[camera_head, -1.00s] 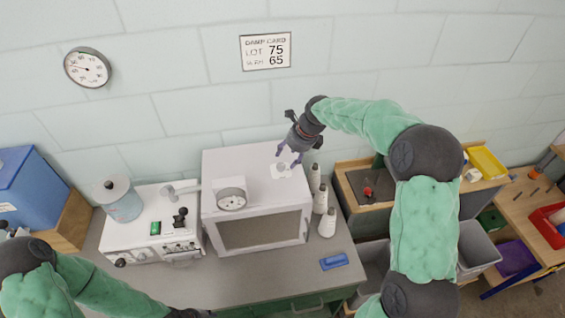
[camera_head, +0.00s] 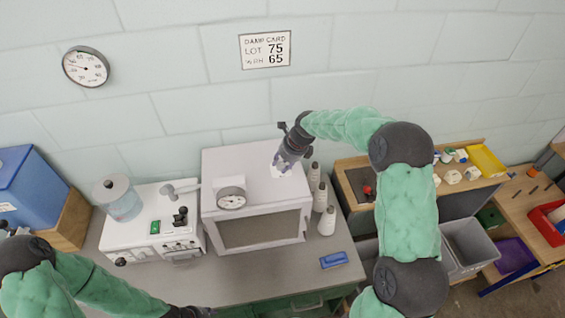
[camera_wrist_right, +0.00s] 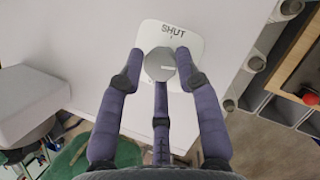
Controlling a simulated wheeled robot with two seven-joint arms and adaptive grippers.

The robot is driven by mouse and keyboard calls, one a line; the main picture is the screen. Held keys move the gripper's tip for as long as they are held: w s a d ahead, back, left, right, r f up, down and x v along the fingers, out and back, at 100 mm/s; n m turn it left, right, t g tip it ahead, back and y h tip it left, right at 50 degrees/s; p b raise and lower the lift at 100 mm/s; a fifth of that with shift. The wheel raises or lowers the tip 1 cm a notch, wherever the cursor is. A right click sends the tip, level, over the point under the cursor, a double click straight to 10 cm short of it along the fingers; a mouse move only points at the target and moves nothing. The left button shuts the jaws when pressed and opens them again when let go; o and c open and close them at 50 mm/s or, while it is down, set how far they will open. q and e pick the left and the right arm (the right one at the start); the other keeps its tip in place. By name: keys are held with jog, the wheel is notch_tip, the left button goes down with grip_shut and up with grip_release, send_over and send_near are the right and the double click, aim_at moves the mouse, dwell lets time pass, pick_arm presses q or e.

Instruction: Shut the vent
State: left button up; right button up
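The vent is a white plate (camera_wrist_right: 190,42) marked "SHUT" with a round grey knob (camera_wrist_right: 160,65), on top of the white cabinet (camera_head: 256,235). My right gripper (camera_wrist_right: 159,68) is over the vent, its fingers spread around the knob in the wrist view. Small gaps show between the side fingertips and the knob, and the third finger reaches its near edge. In the head view the right gripper (camera_head: 280,166) hides most of the vent plate.
White bottles (camera_head: 326,221) stand right of the cabinet, and a white machine (camera_head: 150,228) with a clear tank stands left. A blue block (camera_head: 334,260) lies on the grey counter.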

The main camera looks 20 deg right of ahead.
jog(key=shift+w+r, duration=0.15)
jog(key=shift+w, duration=0.05)
dwell(0.6)
jog(key=shift+n, duration=0.3)
jog(key=n, duration=0.1)
jog(key=n+y+p, duration=0.1)
jog(key=shift+w+d+r+n, duration=0.1)
jog(key=shift+d+n, duration=0.05)
jog(key=shift+n, duration=0.15)
jog(key=n+g, duration=0.1)
jog(key=n, duration=0.1)
jog(key=n+g+p, duration=0.1)
jog(key=n, duration=0.1)
jog(key=shift+w+d+y, duration=0.1)
jog(key=shift+w+y, duration=0.1)
jog(key=shift+y, duration=0.2)
jog(key=n, duration=0.2)
jog(key=n+g+p, duration=0.1)
jog(key=n, duration=0.1)
jog(key=shift+w+n+g, duration=0.15)
jog(key=shift+n+g, duration=0.15)
jog(key=shift+n, duration=0.1)
jog(key=shift+w+n+g+p, duration=0.1)
jog(key=shift+n+g+p, duration=0.4)
jog(key=shift+n, duration=1.2)
